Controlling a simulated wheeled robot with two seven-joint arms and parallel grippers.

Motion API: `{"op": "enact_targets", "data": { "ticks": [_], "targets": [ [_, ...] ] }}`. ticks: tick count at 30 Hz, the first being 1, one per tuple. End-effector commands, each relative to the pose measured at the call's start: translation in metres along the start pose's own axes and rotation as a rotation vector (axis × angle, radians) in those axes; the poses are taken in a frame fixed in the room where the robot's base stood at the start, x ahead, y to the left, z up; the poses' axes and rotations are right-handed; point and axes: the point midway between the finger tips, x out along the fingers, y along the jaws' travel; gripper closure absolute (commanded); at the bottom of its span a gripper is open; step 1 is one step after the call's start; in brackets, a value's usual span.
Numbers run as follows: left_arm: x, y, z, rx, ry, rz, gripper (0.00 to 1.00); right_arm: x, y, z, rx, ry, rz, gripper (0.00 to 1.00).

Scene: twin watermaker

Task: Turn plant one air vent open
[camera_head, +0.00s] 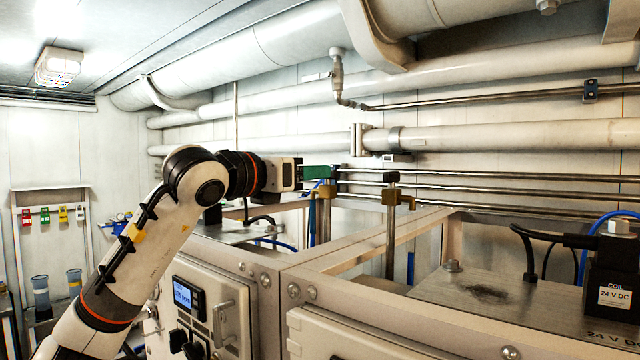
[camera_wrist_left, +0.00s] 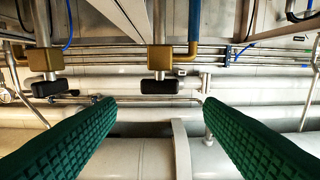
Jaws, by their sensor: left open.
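Two brass vent valves with dark handles stand on vertical pipes behind the machine frames. In the head view one brass valve (camera_head: 326,190) is just below and beside my left gripper (camera_head: 322,172), partly hidden by it; the other valve (camera_head: 402,196) is further right. In the left wrist view, which looks upside down, one black handle (camera_wrist_left: 173,87) lies across the gap between my green fingers, seemingly beyond their tips. The other black handle (camera_wrist_left: 58,88) is outside the left finger. My left gripper (camera_wrist_left: 158,103) is open and empty. I cannot tell which valve is plant one's.
Horizontal steel pipes (camera_head: 470,190) run along the wall behind the valves. The beige frame (camera_head: 345,262) and a metal top plate (camera_head: 500,295) are below. A black 24 V DC coil (camera_head: 612,290) with cables is at the right. Thick pipes (camera_head: 490,138) hang above.

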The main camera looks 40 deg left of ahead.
Motion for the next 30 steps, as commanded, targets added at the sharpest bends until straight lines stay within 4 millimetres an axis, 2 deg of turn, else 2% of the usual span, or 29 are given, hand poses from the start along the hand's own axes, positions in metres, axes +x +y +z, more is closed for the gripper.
{"op": "enact_targets", "data": {
  "ticks": [1,3,9,30],
  "targets": [
    [-0.011,0.0,0.003,0.001,0.003,-0.001,0.38,0.008,0.0,-0.001,0.0,0.0,0.0,0.64],
    [-0.023,0.0,0.003,0.001,0.002,-0.001,0.38,0.011,0.0,-0.001,0.0,0.0,0.0,0.64],
    [-0.043,0.0,0.001,0.0,0.0,0.0,0.38,0.016,0.0,-0.002,-0.001,0.0,0.0,0.64],
    [-0.045,0.0,0.0,0.0,0.0,0.0,0.38,0.016,-0.002,-0.001,-0.002,0.0,-0.003,0.64]
  ]
}}
